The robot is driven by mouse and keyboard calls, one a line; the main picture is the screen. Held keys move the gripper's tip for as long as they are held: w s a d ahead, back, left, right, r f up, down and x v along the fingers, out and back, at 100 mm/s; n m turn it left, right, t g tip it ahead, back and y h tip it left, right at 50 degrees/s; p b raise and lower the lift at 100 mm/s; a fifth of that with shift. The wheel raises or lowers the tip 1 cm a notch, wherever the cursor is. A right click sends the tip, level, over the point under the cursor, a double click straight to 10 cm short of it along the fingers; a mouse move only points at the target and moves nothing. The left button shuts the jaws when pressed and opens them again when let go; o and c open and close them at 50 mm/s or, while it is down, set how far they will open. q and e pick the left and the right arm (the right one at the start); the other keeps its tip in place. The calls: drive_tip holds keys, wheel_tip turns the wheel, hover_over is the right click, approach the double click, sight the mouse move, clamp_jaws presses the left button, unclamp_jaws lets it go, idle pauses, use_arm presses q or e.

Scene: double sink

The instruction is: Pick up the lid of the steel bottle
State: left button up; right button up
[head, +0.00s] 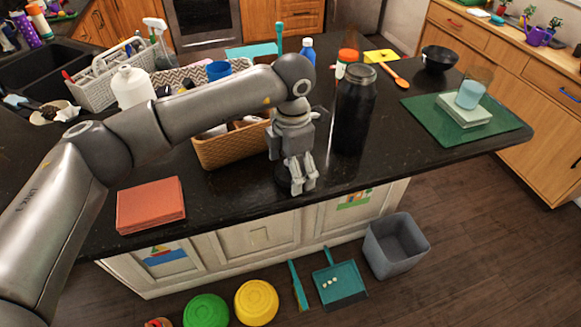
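A tall dark bottle (353,112) stands upright on the black counter. Its top (362,73) looks greyish, and I cannot tell whether it is a lid or an open mouth. My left gripper (304,187) points down at the counter's front edge, left of the bottle and apart from it. Its fingers look close together, but their gap is unclear. A dark shape (282,176) shows beside and behind the fingers; it may be the lid, partly hidden by the gripper. My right gripper is not in view.
A wicker basket (221,151) stands left of my gripper, with orange cloths (150,204) farther left. A green mat (418,108) is at right.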

use_arm(q)
drive_tip(key=shift+c, duration=0.6)
drive_tip(key=c, duration=1)
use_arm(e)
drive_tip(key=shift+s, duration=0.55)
use_arm(q)
drive_tip(key=shift+r, duration=0.1)
